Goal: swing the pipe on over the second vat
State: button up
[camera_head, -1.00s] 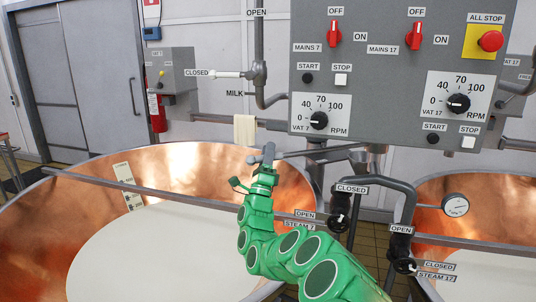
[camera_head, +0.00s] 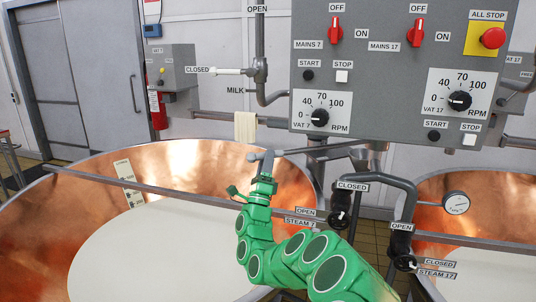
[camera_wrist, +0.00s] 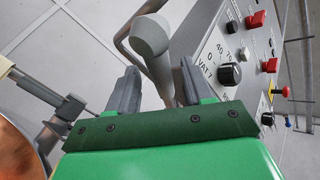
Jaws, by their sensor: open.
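The grey swing pipe (camera_head: 318,150) reaches left from a joint under the control panel, and its end lies over the right part of the left copper vat (camera_head: 190,150). The second copper vat (camera_head: 480,187) is at the right, partly cut off by the frame. My green gripper (camera_head: 267,160) is at the pipe's free end. In the wrist view my gripper (camera_wrist: 157,82) is open, and the pipe with its rounded end (camera_wrist: 150,36) shows between and beyond the two fingers. I cannot tell whether the fingers touch it.
The control panel (camera_head: 390,90) with red switches and dials hangs above and behind the pipe. A bent steam pipe with valves (camera_head: 378,182) stands between the vats. A flat bar (camera_head: 150,190) crosses the left vat.

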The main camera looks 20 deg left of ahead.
jog(key=shift+v, duration=2.2)
